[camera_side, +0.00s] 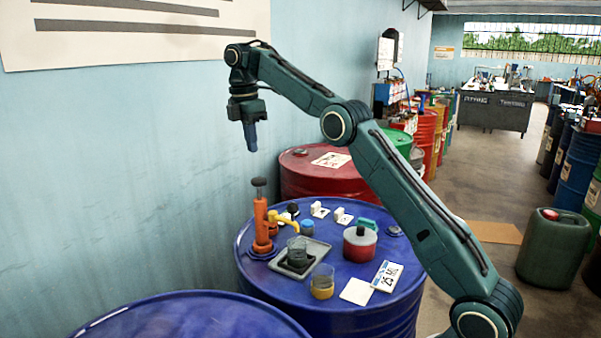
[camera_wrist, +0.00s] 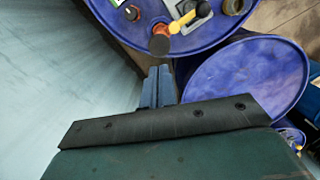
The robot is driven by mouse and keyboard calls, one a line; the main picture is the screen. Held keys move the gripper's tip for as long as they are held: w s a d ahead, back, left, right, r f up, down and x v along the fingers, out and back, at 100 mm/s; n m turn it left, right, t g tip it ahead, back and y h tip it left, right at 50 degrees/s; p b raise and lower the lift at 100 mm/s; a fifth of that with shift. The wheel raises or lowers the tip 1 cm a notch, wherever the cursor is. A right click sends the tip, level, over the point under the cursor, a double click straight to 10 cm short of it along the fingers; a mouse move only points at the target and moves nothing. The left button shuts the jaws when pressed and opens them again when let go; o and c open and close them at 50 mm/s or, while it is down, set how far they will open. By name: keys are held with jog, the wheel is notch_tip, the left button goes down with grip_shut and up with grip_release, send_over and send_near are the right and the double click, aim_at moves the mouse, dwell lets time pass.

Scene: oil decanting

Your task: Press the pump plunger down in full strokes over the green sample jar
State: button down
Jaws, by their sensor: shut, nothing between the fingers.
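The orange hand pump (camera_side: 262,225) stands upright on the blue drum top, with its dark plunger knob (camera_side: 259,182) raised on a short rod. Its yellow spout (camera_side: 284,217) points right. A glass jar (camera_side: 297,252) stands on the grey tray below the spout; I cannot make out a green colour on it. My gripper (camera_side: 252,142) is shut and empty, pointing down well above the plunger and slightly left of it. In the wrist view, my gripper's fingers (camera_wrist: 158,88) are together, and the plunger knob (camera_wrist: 159,45) shows just beyond their tips, apart from them.
A red drum (camera_side: 310,182) is behind. The wall is close on the left.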

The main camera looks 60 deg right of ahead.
aim_at(257, 179)
jog(key=shift+f, duration=0.1)
jog(key=shift+s+d+f, duration=0.1)
jog(key=shift+d+f, duration=0.05)
jog(key=shift+f, duration=1.5)
jog(key=shift+s+d+f, duration=0.1)
jog(key=shift+d+f, duration=0.05)
jog(key=shift+f, duration=1.5)
jog(key=shift+f, duration=0.15)
